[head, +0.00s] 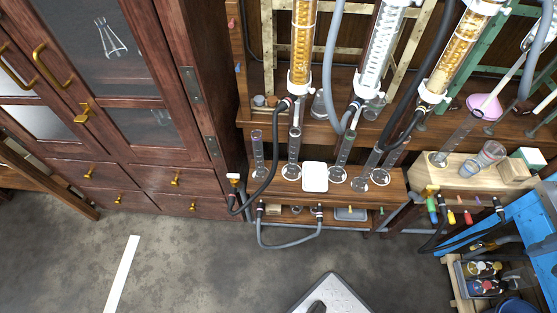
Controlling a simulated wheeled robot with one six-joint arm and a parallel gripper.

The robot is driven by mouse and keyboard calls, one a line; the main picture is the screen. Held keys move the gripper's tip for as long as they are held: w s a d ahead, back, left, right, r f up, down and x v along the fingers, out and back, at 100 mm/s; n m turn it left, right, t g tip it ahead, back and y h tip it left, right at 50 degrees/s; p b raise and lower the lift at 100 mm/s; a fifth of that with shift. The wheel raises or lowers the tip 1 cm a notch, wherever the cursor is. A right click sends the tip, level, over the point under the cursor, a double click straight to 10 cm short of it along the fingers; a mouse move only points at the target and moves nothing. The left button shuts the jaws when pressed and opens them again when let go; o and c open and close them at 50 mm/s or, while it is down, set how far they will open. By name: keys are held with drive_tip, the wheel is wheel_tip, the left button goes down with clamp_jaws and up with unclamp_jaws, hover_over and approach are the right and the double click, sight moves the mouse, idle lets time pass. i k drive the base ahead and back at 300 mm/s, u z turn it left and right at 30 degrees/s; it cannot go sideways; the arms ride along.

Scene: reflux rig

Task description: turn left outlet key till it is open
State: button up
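Three glass columns stand in a row at the top: a left one with amber filling (303,45), a middle one with pale filling (381,50) and a right one with amber filling (462,45). Dark hoses leave their lower ends. Two dark hose fittings, a left one (260,209) and a right one (319,211), sit at the bench's lower front, joined by a looped grey hose (290,246). A small white fitting (234,177) is at the bench's left end. I cannot tell which part is the left outlet key, or its position. My gripper is not in view.
Glass cylinders (293,160) and a white square block (314,177) stand on the wooden bench (400,187). A dark wood cabinet (120,110) is at left. A blue bench (535,213) and a crate of bottles (483,275) are at right. Grey floor (200,265) in front is mostly clear.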

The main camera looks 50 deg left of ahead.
sight(232, 176)
drive_tip(key=u, duration=0.55)
drive_tip(key=k, duration=0.65)
drive_tip(key=u, duration=0.65)
drive_tip(key=i, duration=0.5)
drive_tip(key=u, duration=0.8)
drive_tip(key=i, duration=0.55)
drive_tip(key=u, duration=2)
drive_tip(key=k, duration=0.25)
drive_tip(key=z, duration=0.8)
